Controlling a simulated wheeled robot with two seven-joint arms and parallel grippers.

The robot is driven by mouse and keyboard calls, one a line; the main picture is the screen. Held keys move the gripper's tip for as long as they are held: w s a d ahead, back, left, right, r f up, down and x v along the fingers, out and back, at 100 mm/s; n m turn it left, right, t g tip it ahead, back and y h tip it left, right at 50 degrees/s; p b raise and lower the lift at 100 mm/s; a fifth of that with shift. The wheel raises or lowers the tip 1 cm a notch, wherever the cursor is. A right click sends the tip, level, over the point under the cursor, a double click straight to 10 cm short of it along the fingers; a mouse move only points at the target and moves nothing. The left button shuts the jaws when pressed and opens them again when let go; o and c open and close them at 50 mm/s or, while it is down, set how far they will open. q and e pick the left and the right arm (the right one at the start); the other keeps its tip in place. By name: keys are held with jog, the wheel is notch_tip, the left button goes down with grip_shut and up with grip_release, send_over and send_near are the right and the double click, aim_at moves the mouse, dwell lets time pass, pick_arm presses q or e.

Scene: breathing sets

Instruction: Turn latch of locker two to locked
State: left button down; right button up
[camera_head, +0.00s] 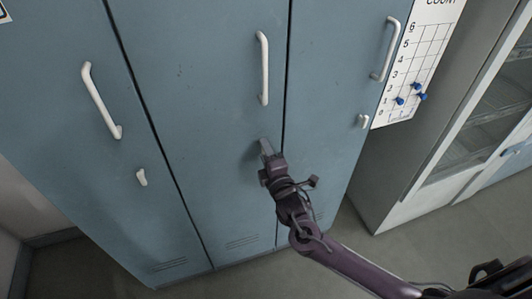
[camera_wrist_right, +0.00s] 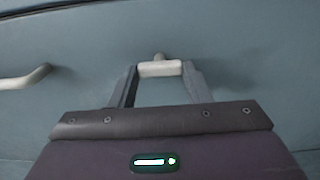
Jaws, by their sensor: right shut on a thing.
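The middle locker door (camera_head: 205,120) is blue with a long white handle (camera_head: 264,70), and I take it for locker two. My right gripper (camera_head: 267,150) reaches the door below this handle. In the wrist view, the pale latch (camera_wrist_right: 160,69) sits between the two fingers, and the gripper is shut on it. In the head view the gripper hides most of this latch, so its angle is hard to tell there. My left gripper is not in view.
The left locker has its own handle (camera_head: 101,100) and small latch (camera_head: 141,177). The right locker has a handle (camera_head: 386,49) and latch (camera_head: 363,121). A chart (camera_head: 425,60) with blue pins hangs beside it. A glass-fronted cabinet (camera_head: 490,110) stands at the right.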

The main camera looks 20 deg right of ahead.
jog(key=o, duration=1)
jog(key=s+b, duration=0.1)
jog(key=s, duration=0.6)
jog(key=shift+s+d, duration=0.1)
jog(key=shift+s, duration=0.3)
